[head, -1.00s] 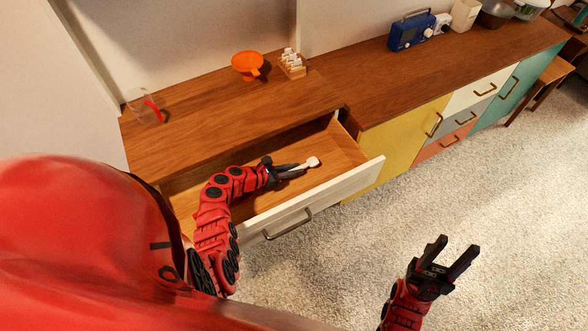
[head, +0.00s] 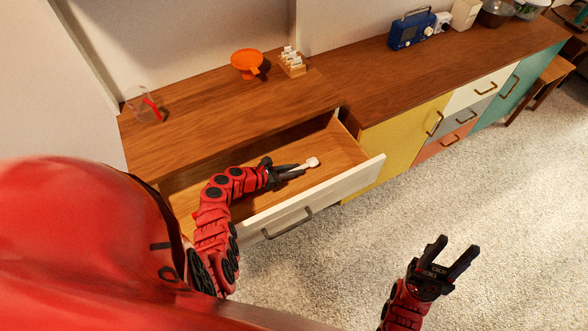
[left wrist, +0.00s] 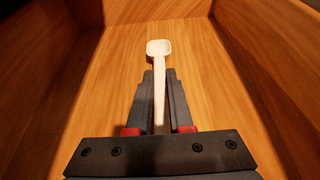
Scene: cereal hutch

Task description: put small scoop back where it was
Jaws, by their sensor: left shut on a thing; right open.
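The small scoop (head: 312,162) is white with a thin handle. It is inside the open drawer (head: 350,178), its bowl pointing right in the head view. My left gripper (head: 292,172) reaches into the drawer and is shut on the scoop's handle. In the left wrist view the scoop (left wrist: 159,48) extends straight ahead from between the fingers (left wrist: 160,95), bowl farthest away, over the wooden drawer floor. I cannot tell whether the bowl touches the floor. My right gripper (head: 447,260) is open and empty, above the carpet at the lower right.
On the wooden counter stand an orange funnel (head: 247,63), a small rack with white pieces (head: 292,63), a clear cup with a red handle (head: 143,104) and a blue radio (head: 411,30). The drawer otherwise looks empty. Its front panel stands out over the carpet.

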